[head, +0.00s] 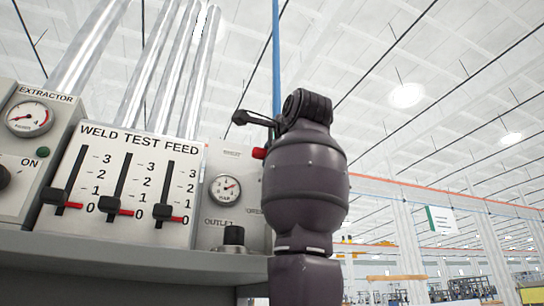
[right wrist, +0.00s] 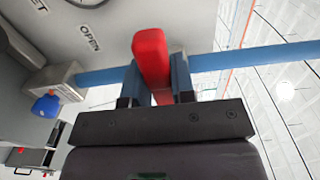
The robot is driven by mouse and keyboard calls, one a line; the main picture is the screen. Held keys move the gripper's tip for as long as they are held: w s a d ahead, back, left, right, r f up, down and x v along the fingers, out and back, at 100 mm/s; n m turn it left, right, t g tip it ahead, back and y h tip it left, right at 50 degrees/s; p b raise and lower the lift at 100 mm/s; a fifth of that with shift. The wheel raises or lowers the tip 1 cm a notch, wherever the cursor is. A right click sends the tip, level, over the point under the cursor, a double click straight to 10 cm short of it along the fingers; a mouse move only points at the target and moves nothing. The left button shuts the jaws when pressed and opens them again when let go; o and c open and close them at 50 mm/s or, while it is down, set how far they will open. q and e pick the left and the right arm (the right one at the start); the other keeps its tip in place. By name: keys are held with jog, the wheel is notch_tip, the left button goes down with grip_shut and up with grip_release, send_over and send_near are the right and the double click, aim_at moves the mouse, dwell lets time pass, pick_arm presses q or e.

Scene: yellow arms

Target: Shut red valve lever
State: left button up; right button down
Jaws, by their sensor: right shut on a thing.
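The red valve lever (right wrist: 152,58) fills the middle of the right wrist view, in front of a blue pipe (right wrist: 240,59). My right gripper (right wrist: 158,80) has its two fingers on either side of the lever and is shut on it. That arm hides the rest of the lever and the gripper fingers. An "OPEN" label (right wrist: 90,38) is left of the lever in the wrist view. My left gripper is in neither view.
The weld test feed panel (head: 128,190) with three sliders stands left of my arm. A gap gauge (head: 225,189) and a black outlet knob (head: 234,236) are close beside it. The blue pipe (head: 276,60) rises behind my arm. The right side is open.

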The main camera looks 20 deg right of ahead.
dwell(0.3)
jog(key=c, duration=1)
grip_release()
jog(key=shift+o, duration=0.2)
jog(key=shift+s, duration=0.1)
jog(key=s+b, duration=0.3)
jog(key=s, duration=0.7)
jog(key=shift+s+d, duration=0.25)
jog(key=shift+s, duration=0.15)
